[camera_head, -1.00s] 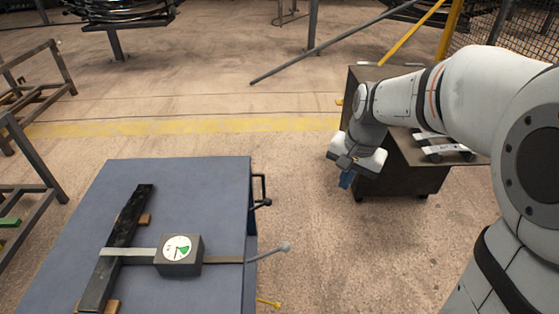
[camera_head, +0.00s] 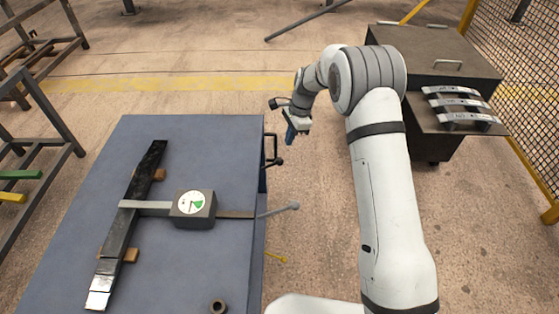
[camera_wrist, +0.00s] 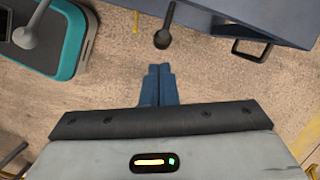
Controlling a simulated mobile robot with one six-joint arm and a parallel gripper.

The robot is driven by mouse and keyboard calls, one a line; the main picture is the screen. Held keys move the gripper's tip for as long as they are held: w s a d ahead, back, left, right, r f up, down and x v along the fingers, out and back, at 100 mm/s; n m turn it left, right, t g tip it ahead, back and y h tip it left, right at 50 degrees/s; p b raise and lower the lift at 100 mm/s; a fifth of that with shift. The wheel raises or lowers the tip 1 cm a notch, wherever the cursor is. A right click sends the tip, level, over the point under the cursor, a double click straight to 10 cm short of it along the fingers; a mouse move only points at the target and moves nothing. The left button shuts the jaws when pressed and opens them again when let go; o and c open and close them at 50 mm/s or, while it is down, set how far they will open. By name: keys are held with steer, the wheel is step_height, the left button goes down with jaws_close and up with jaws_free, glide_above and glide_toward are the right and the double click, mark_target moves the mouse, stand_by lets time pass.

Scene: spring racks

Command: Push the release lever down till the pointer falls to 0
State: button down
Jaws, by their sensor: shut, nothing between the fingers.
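The gauge box (camera_head: 194,209) sits on the blue table, its white dial bearing a green sector; the pointer's reading is too small to tell. A grey ball-ended lever (camera_head: 278,209) sticks out to its right past the table edge; its ball also shows in the wrist view (camera_wrist: 28,36). A black-knobbed lever (camera_head: 278,162) is at the table's right side, and its knob shows in the wrist view (camera_wrist: 162,38). I cannot tell which is the release lever. My gripper (camera_head: 290,138) is shut and empty, beside the table; its blue fingers (camera_wrist: 157,70) appear apart from both levers.
The blue table (camera_head: 235,270) carries a dark leaf spring (camera_head: 128,226) on wooden blocks. A dark cabinet (camera_head: 430,60) and spring leaves (camera_head: 458,106) stand right.

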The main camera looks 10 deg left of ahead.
mark_target(282, 163)
steer(key=shift+w+a+f, duration=0.1)
steer(key=shift+a+f, duration=0.25)
steer(key=shift+f, duration=0.15)
steer(key=shift+f, duration=0.15)
steer(key=shift+b+x, duration=2.05)
steer(key=shift+x, duration=1.35)
steer(key=shift+w+d+b+x, duration=0.2)
steer(key=shift+b+x, duration=0.45)
steer(key=shift+x, duration=0.45)
steer(key=shift+w+d+b+x, duration=0.15)
steer(key=shift+b+x, duration=0.45)
steer(key=shift+x, duration=0.5)
steer(key=shift+s, duration=0.1)
steer(key=shift+d, duration=0.1)
